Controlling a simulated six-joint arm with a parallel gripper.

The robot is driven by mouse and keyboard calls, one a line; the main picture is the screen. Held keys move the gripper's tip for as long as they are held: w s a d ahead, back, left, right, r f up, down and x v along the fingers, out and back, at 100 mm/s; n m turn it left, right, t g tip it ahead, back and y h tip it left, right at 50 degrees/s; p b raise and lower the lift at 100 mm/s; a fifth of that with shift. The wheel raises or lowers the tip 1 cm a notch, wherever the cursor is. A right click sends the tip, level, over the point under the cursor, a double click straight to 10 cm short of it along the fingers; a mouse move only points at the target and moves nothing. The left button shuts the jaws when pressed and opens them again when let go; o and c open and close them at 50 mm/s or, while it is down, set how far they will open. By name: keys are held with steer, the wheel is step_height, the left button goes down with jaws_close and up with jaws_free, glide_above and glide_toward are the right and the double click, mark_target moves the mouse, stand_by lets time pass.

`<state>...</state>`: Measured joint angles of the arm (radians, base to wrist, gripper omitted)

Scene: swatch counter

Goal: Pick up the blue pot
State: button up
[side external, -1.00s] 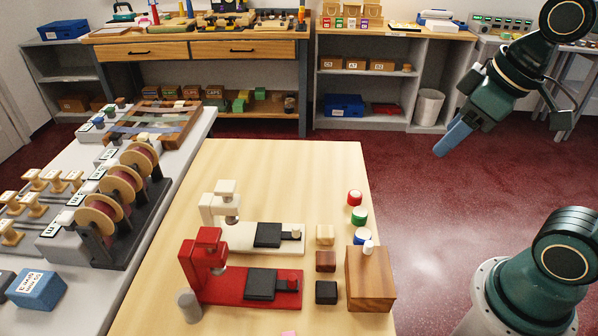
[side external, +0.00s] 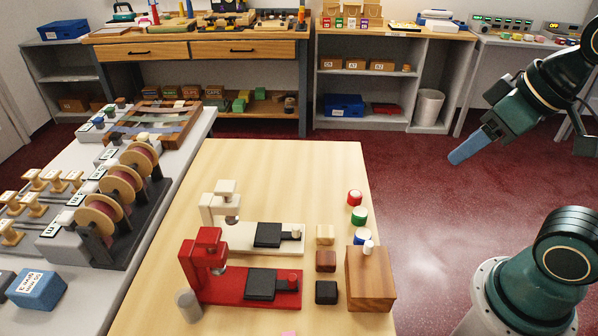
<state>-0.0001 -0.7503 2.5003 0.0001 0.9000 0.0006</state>
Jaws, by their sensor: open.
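The blue pot (side external: 362,237) is a small round pot with a white top. It stands on the light wood table, partly hidden behind the wooden box. A green pot (side external: 358,215) and a red pot (side external: 355,197) stand in a row behind it. My gripper (side external: 456,160) is up to the right of the table, over the red floor, well apart from the pots. Its blue fingers point down and left, and nothing shows between them. The finger gap is hard to make out at this angle.
A wooden box (side external: 370,281) with a white knob stands just in front of the blue pot. Small blocks, cream (side external: 325,235), brown (side external: 326,261) and black (side external: 326,292), lie to its left. A red press (side external: 225,275) and a white press (side external: 235,225) stand further left. The table's far part is clear.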

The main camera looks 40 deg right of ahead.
steer(key=shift+o, duration=0.4)
steer(key=shift+w, duration=0.15)
steer(key=w+f+n+g+y, duration=0.1)
steer(key=w+f+n+g, duration=0.4)
steer(key=w+f+n, duration=0.9)
steer(key=shift+a+f+n+g+y, duration=0.2)
steer(key=shift+f+n+g+y, duration=0.15)
steer(key=shift+f+n, duration=1.35)
steer(key=shift+r+n, duration=0.25)
steer(key=shift+n, duration=0.05)
glide_above(365, 234)
steer(key=shift+f, duration=4.15)
steer(key=shift+f, duration=0.15)
